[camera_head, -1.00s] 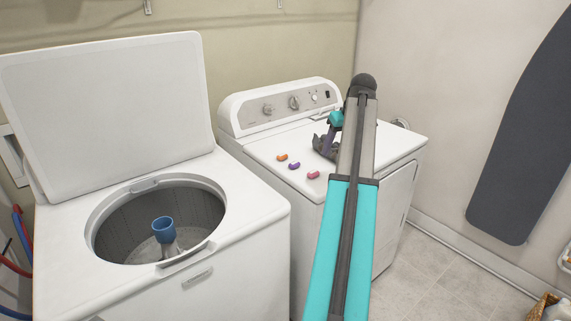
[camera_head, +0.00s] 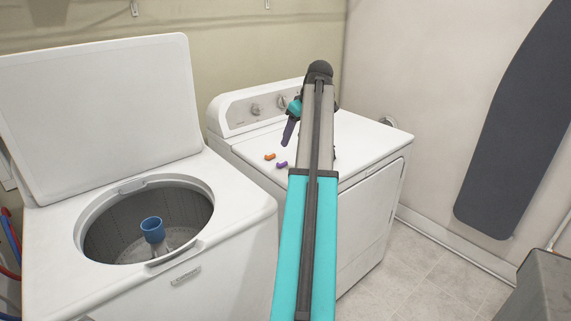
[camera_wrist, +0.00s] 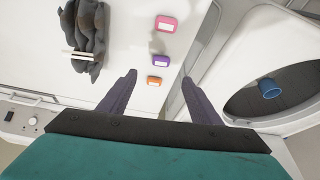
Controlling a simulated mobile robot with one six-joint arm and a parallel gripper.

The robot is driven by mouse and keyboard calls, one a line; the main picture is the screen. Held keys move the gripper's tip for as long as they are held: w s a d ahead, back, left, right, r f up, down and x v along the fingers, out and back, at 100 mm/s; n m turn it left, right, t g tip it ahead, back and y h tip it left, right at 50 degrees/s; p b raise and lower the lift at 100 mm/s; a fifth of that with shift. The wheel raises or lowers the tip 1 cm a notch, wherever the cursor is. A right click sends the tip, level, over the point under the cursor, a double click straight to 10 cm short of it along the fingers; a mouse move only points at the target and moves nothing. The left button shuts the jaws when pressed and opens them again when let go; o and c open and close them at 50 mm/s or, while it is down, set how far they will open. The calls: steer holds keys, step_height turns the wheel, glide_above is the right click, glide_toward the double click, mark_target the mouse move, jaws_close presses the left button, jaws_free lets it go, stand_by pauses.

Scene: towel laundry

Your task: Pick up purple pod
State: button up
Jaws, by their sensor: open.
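The purple pod (camera_head: 281,164) lies on the white dryer top (camera_head: 358,138), close to the edge facing the washer. In the wrist view the purple pod (camera_wrist: 161,61) lies between an orange pod (camera_wrist: 154,80) and a pink pod (camera_wrist: 166,24). The orange pod (camera_head: 270,156) also shows in the head view, where the pink one is hidden behind my arm. My gripper (camera_wrist: 158,75) is open and empty, with its fingers spread to either side of the pod row in the picture. It appears to be above the dryer top. In the head view my arm partly hides it.
A dark grey crumpled cloth (camera_wrist: 88,40) lies on the dryer top. The open washer (camera_head: 100,222) with a blue-topped agitator (camera_head: 152,224) stands to the left, its lid raised. The dryer's control panel (camera_head: 240,113) rises at the back. An ironing board (camera_head: 510,130) is on the right wall.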

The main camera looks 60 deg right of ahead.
steer(key=shift+p+x, duration=0.3)
steer(key=shift+x, duration=3.25)
steer(key=shift+p+x, duration=0.5)
steer(key=shift+x, duration=2.1)
steer(key=shift+w+a, duration=0.1)
steer(key=c, duration=1.1)
steer(key=shift+r, duration=0.1)
step_height(320, 180, up, 10)
steer(key=shift+f+b, duration=0.1)
steer(key=shift+b, duration=0.5)
